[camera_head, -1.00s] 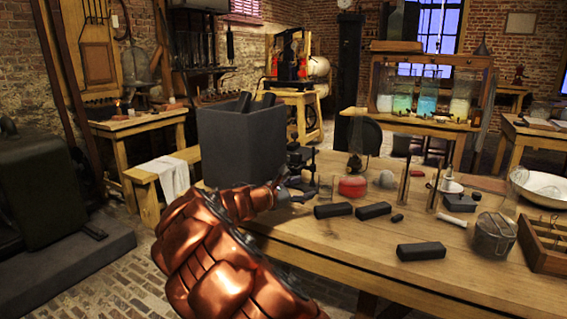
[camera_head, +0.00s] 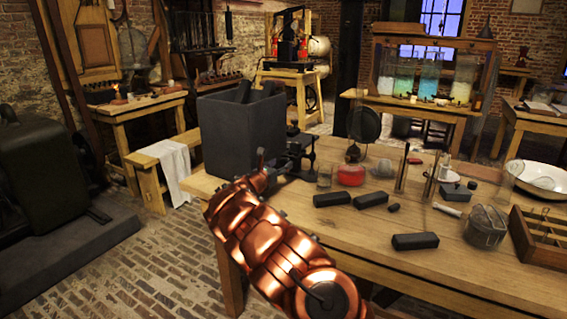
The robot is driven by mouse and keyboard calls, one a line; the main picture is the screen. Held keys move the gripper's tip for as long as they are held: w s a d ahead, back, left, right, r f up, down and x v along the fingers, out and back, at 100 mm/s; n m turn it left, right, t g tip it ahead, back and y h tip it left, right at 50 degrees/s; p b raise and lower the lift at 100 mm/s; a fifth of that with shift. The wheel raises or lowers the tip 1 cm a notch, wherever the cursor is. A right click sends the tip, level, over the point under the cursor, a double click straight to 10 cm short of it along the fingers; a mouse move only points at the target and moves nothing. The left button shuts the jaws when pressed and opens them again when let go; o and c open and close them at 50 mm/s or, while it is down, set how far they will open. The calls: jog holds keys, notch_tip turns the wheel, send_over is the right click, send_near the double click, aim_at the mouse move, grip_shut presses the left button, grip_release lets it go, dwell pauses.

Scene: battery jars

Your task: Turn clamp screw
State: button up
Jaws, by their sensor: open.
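A dark metal clamp-like fitting (camera_head: 303,150) stands on the wooden table, just right of the grey box (camera_head: 240,138). I cannot make out its screw clearly. My copper arm reaches up from the bottom of the view. My gripper (camera_head: 268,164) is at its far end, in front of the box's lower right corner and left of the fitting. The gripper looks small and partly hidden by the wrist; its jaws are open. I cannot tell whether it touches the fitting or the box.
Black blocks (camera_head: 415,241) lie on the table (camera_head: 380,258) to the right. Upright rods, a metal canister (camera_head: 485,227) and a wooden crate (camera_head: 515,236) are farther right.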

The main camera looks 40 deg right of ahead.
jog(key=shift+x, duration=1.4)
grip_shut()
jog(key=shift+b, duration=0.45)
